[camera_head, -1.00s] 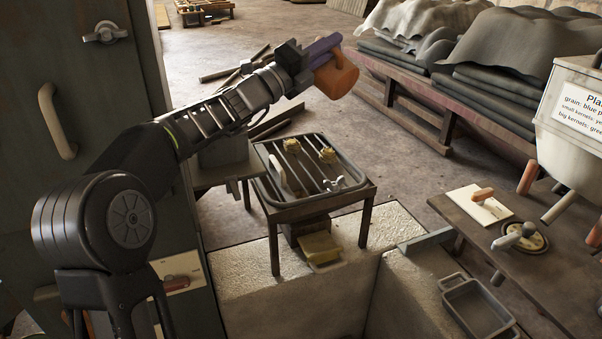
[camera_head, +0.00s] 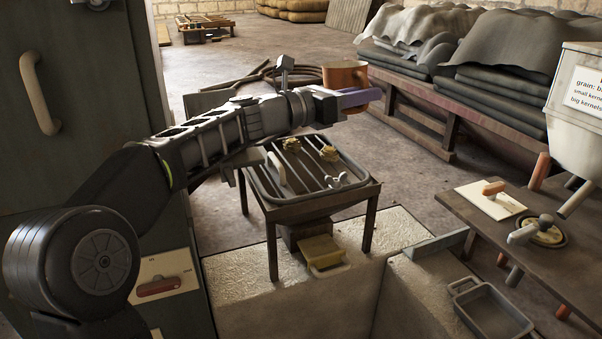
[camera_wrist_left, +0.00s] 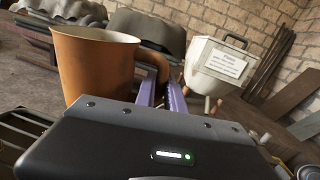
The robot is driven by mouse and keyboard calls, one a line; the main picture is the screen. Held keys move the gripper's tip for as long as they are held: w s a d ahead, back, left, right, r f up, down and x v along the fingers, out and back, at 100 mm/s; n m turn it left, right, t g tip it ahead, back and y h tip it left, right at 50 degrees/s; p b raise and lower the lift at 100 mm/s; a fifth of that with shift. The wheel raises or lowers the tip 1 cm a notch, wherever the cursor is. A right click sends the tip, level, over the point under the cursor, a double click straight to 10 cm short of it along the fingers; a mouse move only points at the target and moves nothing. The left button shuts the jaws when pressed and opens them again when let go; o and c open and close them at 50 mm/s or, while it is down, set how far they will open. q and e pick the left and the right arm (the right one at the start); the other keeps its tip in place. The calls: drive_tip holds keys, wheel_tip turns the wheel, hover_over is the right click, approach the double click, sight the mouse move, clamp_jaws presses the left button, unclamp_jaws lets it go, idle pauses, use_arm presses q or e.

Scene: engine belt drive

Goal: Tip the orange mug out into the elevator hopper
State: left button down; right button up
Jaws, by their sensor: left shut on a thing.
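The orange mug (camera_head: 345,75) is in the air in the head view, beyond the far side of the grated hopper, with its mouth up and nearly upright. My left gripper (camera_head: 362,98) is shut on it, its purple fingers level beside the mug. In the left wrist view the mug (camera_wrist_left: 95,70) has its handle between the purple fingers (camera_wrist_left: 166,92); its contents are hidden. The grated metal hopper (camera_head: 268,190), probably the elevator hopper, stands on legs below and nearer. Yellowish clumps and a wing nut sit on its bars. My right gripper is out of view.
A white bin with a sign (camera_head: 585,115) stands at the right, above a wooden table (camera_head: 460,208) with a trowel and a round lid. Covered stacks (camera_head: 500,75) lie on a bench behind. A grey cabinet (camera_head: 85,130) stands at left. A grey tray (camera_head: 490,310) is low at right.

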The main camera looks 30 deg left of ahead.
sight(363, 111)
use_arm(q)
drive_tip(key=shift+s+d+f+m+b, duration=0.15)
drive_tip(key=shift+f+m+b, duration=0.25)
drive_tip(key=shift+f, duration=0.4)
drive_tip(key=shift+w+d+f+m+b, duration=0.15)
drive_tip(key=shift+f+m+b, duration=0.25)
drive_tip(key=shift+f, duration=0.35)
